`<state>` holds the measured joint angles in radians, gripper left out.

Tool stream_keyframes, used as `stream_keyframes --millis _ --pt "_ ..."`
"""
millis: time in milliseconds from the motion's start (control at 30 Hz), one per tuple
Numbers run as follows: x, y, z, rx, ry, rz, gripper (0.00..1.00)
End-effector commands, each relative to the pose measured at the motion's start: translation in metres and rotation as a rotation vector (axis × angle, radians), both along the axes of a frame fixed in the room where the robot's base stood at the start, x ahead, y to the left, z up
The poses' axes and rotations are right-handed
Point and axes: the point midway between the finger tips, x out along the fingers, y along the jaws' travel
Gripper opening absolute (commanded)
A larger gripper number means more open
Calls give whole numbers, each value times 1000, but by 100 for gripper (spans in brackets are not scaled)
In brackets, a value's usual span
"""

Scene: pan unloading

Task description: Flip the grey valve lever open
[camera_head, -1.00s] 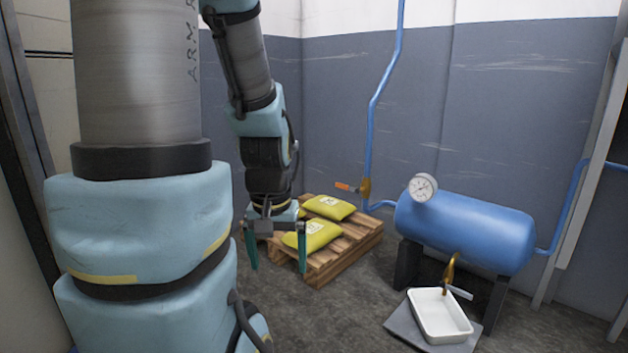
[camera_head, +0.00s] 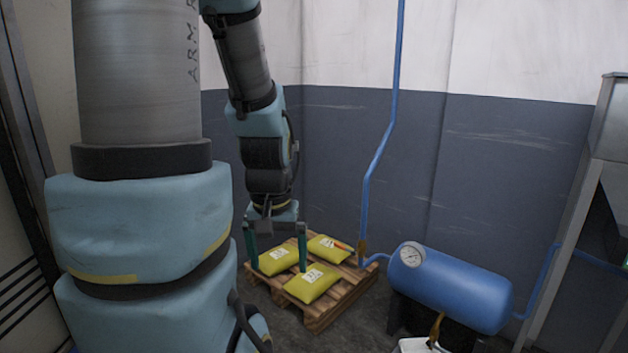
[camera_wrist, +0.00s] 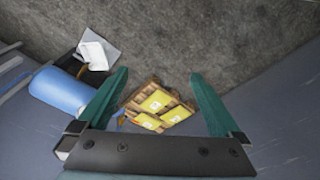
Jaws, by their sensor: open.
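The blue tank (camera_head: 450,290) stands at the lower right in the head view. A brass tap (camera_head: 437,326) hangs from its underside at the picture's bottom edge. The grey lever on this tap is mostly cut off there, so I cannot tell its position. My gripper (camera_head: 277,266) is open and empty, pointing down above the pallet, well left of the tap. In the wrist view my gripper (camera_wrist: 160,80) has its fingers wide apart. The tank (camera_wrist: 62,93) shows at the left there, with the white tray (camera_wrist: 95,53) beside it; the lever is too small to make out.
A wooden pallet (camera_head: 335,300) carries yellow bags (camera_head: 312,283). An orange lever (camera_head: 341,245) sits on a valve on the blue wall pipe (camera_head: 381,150). A metal frame (camera_head: 570,210) stands at right.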

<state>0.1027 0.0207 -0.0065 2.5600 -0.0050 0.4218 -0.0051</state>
Motion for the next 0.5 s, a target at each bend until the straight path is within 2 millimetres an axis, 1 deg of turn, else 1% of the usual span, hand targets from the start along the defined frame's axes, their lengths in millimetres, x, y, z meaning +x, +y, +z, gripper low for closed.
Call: stream_keyframes --millis 33,100,200,333,500 --pt "0 0 28 0 0 0 100" --pt "0 0 42 0 0 0 100" --pt "0 0 54 0 0 0 100" --pt "0 0 60 0 0 0 100" --pt "0 0 59 0 0 0 100"
